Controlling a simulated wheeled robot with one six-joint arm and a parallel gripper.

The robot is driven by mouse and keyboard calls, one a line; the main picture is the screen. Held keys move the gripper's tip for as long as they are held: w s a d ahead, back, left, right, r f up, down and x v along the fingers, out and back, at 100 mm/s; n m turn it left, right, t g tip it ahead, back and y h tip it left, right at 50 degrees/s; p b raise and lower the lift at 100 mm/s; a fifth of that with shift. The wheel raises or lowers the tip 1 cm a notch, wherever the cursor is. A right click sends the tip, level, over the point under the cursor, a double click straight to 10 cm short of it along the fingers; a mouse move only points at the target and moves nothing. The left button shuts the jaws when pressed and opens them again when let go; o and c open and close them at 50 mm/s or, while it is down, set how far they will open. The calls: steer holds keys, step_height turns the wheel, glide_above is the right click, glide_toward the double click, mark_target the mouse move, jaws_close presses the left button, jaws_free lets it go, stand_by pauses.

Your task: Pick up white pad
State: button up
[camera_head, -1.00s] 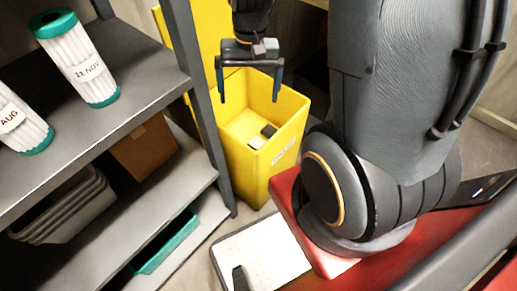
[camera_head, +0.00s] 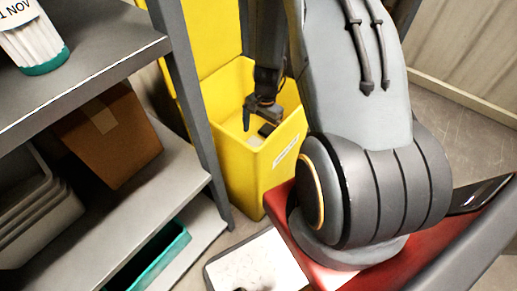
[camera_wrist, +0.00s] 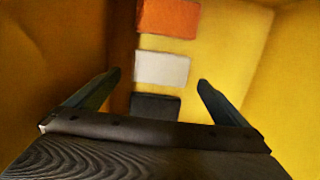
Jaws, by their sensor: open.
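The white pad (camera_wrist: 162,70) lies flat in the yellow bin, between an orange pad (camera_wrist: 168,18) and a dark pad (camera_wrist: 155,106) in the wrist view. My gripper (camera_wrist: 160,77) is open and empty, with one finger on each side of the white pad's line in that view. In the head view my gripper (camera_head: 262,112) reaches down into the mouth of the yellow bin (camera_head: 268,172). The gap between the fingertips and the pad is hard to judge. The orange pad cannot be made out in the head view.
The bin's walls stand close around my gripper. A grey shelf rack (camera_head: 183,90) stands left of the bin, holding a cardboard box (camera_head: 115,140), grey trays (camera_head: 45,215) and a teal tray (camera_head: 150,258). A white filter cartridge (camera_head: 32,42) stands on its upper shelf.

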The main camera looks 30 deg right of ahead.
mark_target(259, 142)
steer(key=f, duration=0.1)
steer(key=f+b, duration=0.1)
steer(key=f, duration=0.3)
steer(key=shift+s+a+f, duration=0.1)
steer(key=shift+s+a, duration=0.05)
steer(key=shift+a, duration=0.25)
steer(key=c, duration=1)
steer(key=shift+r, duration=0.2)
step_height(259, 142, up, 10)
steer(key=shift+f+p, duration=0.1)
steer(key=shift+p, duration=1)
